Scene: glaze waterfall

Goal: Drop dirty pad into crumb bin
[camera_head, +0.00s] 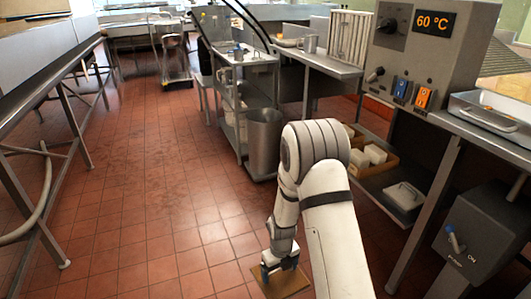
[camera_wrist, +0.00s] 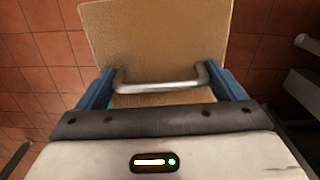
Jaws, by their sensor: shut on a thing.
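My gripper (camera_head: 271,270) is low over the tiled floor at the bottom of the head view. It is shut on a flat tan-brown pad (camera_head: 287,284). In the wrist view the pad (camera_wrist: 160,40) spreads out beyond my gripper (camera_wrist: 162,86), and a metal bar handle (camera_wrist: 160,87) on it lies between the blue fingers. My arm hides part of the area right of the bin.
A grey trolley (camera_head: 246,62) stands behind the bin. On the right are a steel bench, a control box (camera_head: 423,55) reading 60 °C and a low shelf with a tan crate (camera_head: 377,160). A long rack (camera_head: 50,75) runs along the left. The red tiled floor (camera_head: 150,200) is open between.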

